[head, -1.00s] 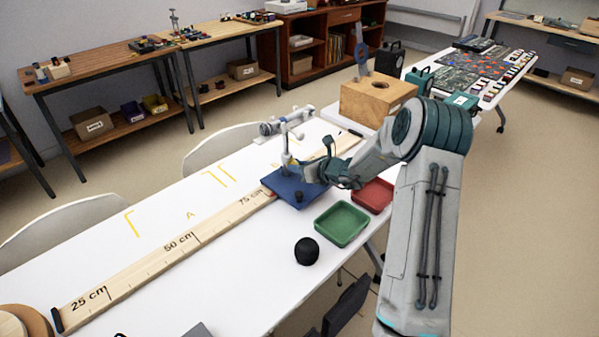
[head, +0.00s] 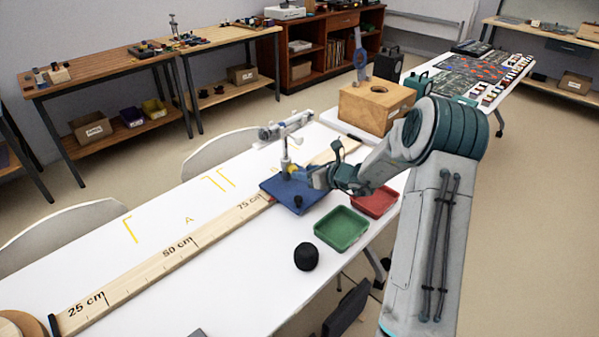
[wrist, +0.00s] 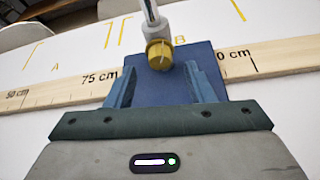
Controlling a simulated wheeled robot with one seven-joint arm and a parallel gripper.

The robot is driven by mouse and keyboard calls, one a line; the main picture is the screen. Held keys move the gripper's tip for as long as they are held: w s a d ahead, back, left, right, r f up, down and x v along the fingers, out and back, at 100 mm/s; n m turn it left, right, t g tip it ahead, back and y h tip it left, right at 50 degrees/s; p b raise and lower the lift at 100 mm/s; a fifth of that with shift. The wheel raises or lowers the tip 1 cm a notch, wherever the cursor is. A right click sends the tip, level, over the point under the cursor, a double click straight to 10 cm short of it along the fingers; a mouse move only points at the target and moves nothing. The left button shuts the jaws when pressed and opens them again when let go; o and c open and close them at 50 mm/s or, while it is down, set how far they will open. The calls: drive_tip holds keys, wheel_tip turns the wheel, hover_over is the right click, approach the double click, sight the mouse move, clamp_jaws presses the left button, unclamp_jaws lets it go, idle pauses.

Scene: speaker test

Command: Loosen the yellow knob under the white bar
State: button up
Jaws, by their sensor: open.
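The yellow knob (wrist: 160,55) shows in the wrist view as a ribbed cap with a pale line on its face. It sits on a grey-white fitting on a thin post. My gripper (wrist: 160,78) is open, its two blue fingers to the left and right below the knob, apart from it. In the head view my gripper (head: 318,177) is beside the post, low over the blue base plate (head: 276,187). The white bar (head: 290,122) is at the top of the stand, above the knob's height. The knob is barely visible in the head view.
A wooden ruler (head: 170,250) runs along the white table (head: 130,285) under the blue plate. A green tray (head: 341,229), a red tray (head: 376,201) and a black ball (head: 306,256) are nearer. A wooden box (head: 374,106) stands behind.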

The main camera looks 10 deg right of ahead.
drive_tip(key=v, duration=1)
drive_tip(key=shift+s+d, duration=0.15)
drive_tip(key=shift+r, duration=0.15)
drive_tip(key=s+a+r+n+g+h+p, duration=0.1)
drive_tip(key=s+a+r+n+g, duration=0.3)
drive_tip(key=s+a+n, duration=0.3)
drive_tip(key=s+a+r+n+g+p, duration=0.1)
drive_tip(key=s+a+r+n+g, duration=0.3)
drive_tip(key=s+n, duration=0.5)
drive_tip(key=s+d+r+n+h+p, duration=0.1)
drive_tip(key=s+r+n+h, duration=0.1)
drive_tip(key=s+n, duration=0.5)
drive_tip(key=s+d+r+n+h+p, duration=0.1)
drive_tip(key=s+r+n+h, duration=0.1)
drive_tip(key=s+n+h, duration=0.3)
drive_tip(key=s+n, duration=0.2)
drive_tip(key=s, duration=0.1)
drive_tip(key=shift+d+r, duration=0.3)
drive_tip(key=shift+d, duration=0.1)
